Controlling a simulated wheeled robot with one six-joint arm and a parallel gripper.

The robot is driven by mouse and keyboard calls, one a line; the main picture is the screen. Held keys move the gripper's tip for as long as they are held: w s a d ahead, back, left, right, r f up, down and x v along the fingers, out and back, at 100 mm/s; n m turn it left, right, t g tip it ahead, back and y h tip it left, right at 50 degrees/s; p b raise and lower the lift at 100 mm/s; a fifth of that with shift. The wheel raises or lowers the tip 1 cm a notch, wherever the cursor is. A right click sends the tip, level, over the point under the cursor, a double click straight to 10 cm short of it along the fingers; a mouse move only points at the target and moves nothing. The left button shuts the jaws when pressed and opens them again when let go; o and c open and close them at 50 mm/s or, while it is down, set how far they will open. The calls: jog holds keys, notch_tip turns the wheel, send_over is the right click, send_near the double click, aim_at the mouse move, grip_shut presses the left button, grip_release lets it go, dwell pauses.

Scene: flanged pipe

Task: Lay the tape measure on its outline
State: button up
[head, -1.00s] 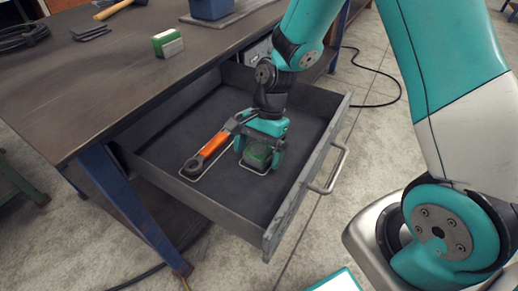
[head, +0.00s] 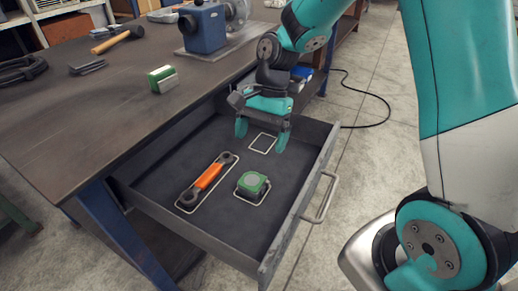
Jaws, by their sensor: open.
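The tape measure (head: 252,184), a green rounded block with a grey edge, lies in the open drawer. It sits within a pale rounded outline (head: 246,199), whose line shows around its lower and right sides. My gripper (head: 262,135) is open and empty, with its two teal fingers pointing down. It is above the drawer, farther back than the tape measure and clear of it. Below the fingers, an empty square outline (head: 262,150) shows on the drawer floor.
An orange-handled wrench (head: 207,179) lies in its own outline left of the tape measure. The drawer (head: 280,224) has raised walls and a front handle (head: 327,197). On the bench (head: 70,118) are a green-and-white block (head: 163,80), a mallet (head: 118,39), clamps and a blue vise (head: 203,28).

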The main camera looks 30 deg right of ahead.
jog(key=s+a+r+n+t, duration=0.1)
jog(key=s+a+r+n, duration=0.3)
jog(key=s+n, duration=0.5)
jog(key=s+a+r+n+t, duration=0.1)
jog(key=s+a+r+n, duration=0.3)
jog(key=s+r+n, duration=0.4)
jog(key=shift+s+n+y, duration=0.3)
jog(key=shift+s+n, duration=0.4)
jog(key=shift+s, duration=0.05)
